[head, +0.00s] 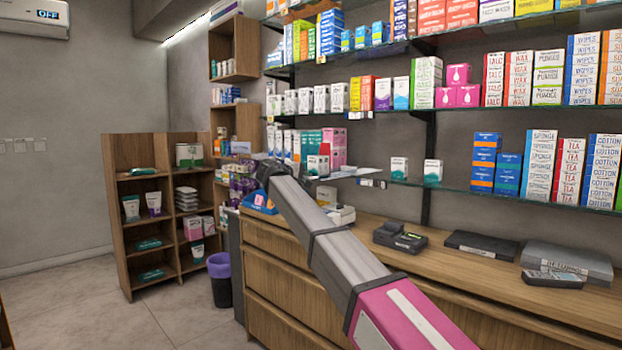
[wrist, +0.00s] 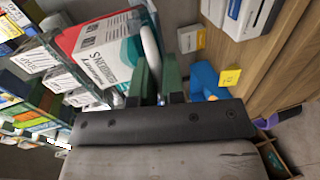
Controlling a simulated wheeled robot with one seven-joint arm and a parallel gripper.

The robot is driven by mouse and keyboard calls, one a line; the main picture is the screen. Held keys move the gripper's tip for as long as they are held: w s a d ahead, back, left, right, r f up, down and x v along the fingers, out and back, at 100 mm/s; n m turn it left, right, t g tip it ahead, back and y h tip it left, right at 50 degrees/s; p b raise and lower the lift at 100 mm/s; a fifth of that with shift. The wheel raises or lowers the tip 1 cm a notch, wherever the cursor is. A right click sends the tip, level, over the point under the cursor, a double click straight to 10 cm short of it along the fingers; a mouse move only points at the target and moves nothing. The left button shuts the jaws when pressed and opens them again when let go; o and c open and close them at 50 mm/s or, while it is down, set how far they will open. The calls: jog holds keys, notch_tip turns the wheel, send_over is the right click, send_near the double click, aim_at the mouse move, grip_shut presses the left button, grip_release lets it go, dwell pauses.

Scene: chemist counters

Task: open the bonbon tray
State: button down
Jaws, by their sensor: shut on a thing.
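My gripper (wrist: 158,82) shows its two green fingers close together in the wrist view. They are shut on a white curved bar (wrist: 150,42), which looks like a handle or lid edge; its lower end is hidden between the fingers. A blue tray-like thing (wrist: 205,78) with a yellow tag lies just right of the fingers, and I take it for the bonbon tray. In the head view the blue thing (head: 268,209) sits at the counter's far left end, below my gripper (head: 266,171). I cannot tell whether the tray is open.
A red, white and teal box (wrist: 105,50) stands left of the fingers. The wooden counter (head: 400,262) holds a card terminal (head: 400,238) and dark flat devices. Stocked glass shelves (head: 450,98) hang above it. A purple-rimmed bin (head: 219,282) stands on the floor, with open floor to the left.

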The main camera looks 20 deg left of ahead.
jog(key=shift+s+f, duration=0.1)
jog(key=shift+s, duration=0.15)
jog(key=c, duration=1.2)
grip_release()
jog(key=shift+s+a, duration=0.1)
jog(key=shift+c, duration=0.2)
jog(key=v, duration=1)
jog(key=shift+s+a, duration=0.15)
jog(key=shift+s, duration=0.2)
jog(key=shift+s, duration=0.1)
